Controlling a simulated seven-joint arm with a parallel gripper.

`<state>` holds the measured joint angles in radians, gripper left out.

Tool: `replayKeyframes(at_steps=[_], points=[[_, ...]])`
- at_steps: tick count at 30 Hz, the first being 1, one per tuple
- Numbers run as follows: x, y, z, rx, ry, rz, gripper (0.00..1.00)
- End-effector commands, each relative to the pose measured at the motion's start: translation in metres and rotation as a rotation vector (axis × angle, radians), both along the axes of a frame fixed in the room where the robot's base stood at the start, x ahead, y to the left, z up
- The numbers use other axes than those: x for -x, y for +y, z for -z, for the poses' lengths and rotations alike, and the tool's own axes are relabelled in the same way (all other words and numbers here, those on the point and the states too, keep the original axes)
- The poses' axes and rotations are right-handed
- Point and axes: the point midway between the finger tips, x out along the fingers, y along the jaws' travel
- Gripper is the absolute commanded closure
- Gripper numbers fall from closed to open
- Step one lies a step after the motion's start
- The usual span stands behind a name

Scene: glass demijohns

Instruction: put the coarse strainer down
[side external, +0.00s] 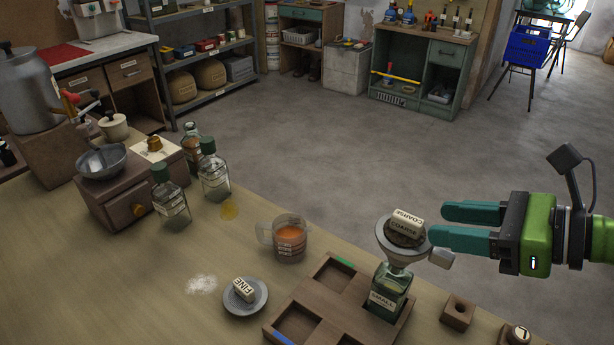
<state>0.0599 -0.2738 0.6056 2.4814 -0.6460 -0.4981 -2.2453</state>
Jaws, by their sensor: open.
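The coarse strainer (404,221), with a white block handle marked COARSE, rests in the mouth of a pale grey funnel (398,251). The funnel sits upright in the neck of a square green glass bottle (388,296) marked SMALL. The bottle stands in a compartment of the brown wooden tray (330,269). My gripper (436,224) is open, its teal fingers pointing left just right of the strainer handle. Nothing shows between the fingers. I cannot tell whether a fingertip touches the strainer or funnel.
A strainer marked FINE (244,288) lies on a small grey saucer (246,306). A jug of orange liquid (290,240) stands behind the tray. A wooden block with a hole (458,311) is right of the bottle. The left front of the table is clear apart from white powder (201,285).

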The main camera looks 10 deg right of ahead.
Motion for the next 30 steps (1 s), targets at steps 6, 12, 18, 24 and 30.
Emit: replayKeyframes(at_steps=[6,12,18,24,30], points=[[0.017,-0.015,-0.01,0.0,-0.003,-0.003,0.56],[0.016,-0.029,-0.016,-0.05,0.038,0.069,0.56],[-0.018,-0.106,-0.034,-0.547,0.354,0.647,0.56],[-0.008,-0.203,-0.029,-1.516,0.787,1.381,0.56],[0.037,-0.235,-0.009,2.206,-1.027,-1.669,0.56]])
